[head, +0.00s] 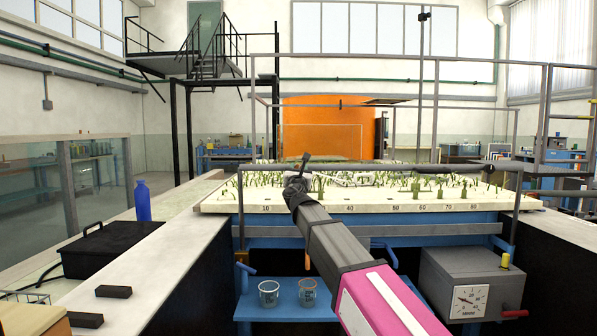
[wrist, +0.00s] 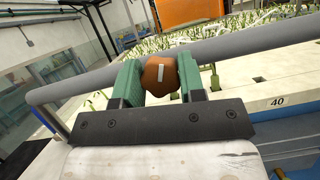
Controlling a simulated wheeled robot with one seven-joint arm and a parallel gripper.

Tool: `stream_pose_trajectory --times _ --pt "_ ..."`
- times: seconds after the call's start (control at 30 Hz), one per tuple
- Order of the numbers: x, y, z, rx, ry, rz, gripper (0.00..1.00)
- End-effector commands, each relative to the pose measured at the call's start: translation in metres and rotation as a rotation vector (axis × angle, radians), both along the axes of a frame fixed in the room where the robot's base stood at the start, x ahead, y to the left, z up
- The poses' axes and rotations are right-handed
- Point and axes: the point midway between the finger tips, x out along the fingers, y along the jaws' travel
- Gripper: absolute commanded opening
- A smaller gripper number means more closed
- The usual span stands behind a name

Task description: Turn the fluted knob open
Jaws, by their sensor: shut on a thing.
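The fluted knob (wrist: 160,76) is orange-brown with a white mark on its face, close to upright in the wrist view. My gripper (wrist: 160,82) has its two green fingers on either side of the knob and is shut on it. A thick grey pipe runs behind the knob and the fingers. In the head view my gripper (head: 297,184) is small and dark at the far end of my arm, at the front edge of the planted bed. I cannot make out the knob there.
The long pale bed (head: 370,200) with green plants and a number scale lies ahead. A grey box with a dial (head: 470,300) stands at the lower right. A blue bottle (head: 142,200) and a black case (head: 108,246) stand on the left ledge. Two glasses sit on a blue shelf (head: 330,300).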

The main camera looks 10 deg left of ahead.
Motion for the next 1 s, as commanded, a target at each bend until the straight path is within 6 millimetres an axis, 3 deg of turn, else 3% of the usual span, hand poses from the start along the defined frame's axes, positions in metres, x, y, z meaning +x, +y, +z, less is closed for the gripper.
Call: stream_pose_trajectory --times 1.0 --pt "0.0002 0.0003 0.001 0.921 0.22 0.0 0.13"
